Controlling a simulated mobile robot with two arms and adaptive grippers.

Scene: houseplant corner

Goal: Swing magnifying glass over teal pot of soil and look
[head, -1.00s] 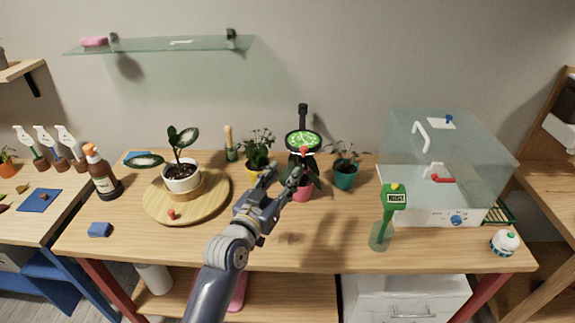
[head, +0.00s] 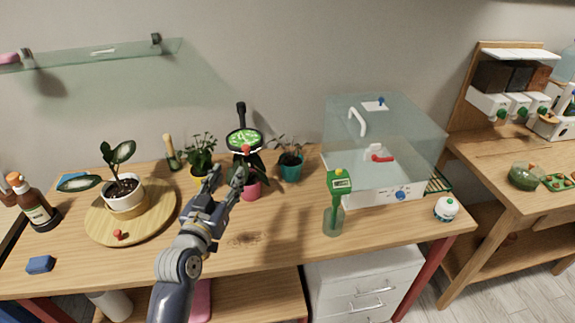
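The magnifying glass (head: 244,141) is a round lens in a black frame with a red knob at its front edge. It stands over the pink pot (head: 252,189), and green leaves show through the lens. The teal pot (head: 291,168) stands to its right with soil and a small plant; the lens is not over it. My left gripper (head: 226,174) is open and empty, its fingers pointing up just left of and below the red knob. Whether a fingertip touches the knob or the pink pot's plant, I cannot tell. My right gripper is not in view.
A clear box (head: 383,148) and a green meter in a glass (head: 338,182) stand to the right. A round wooden board (head: 152,224) with a white pot is at left. The front middle of the table is clear.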

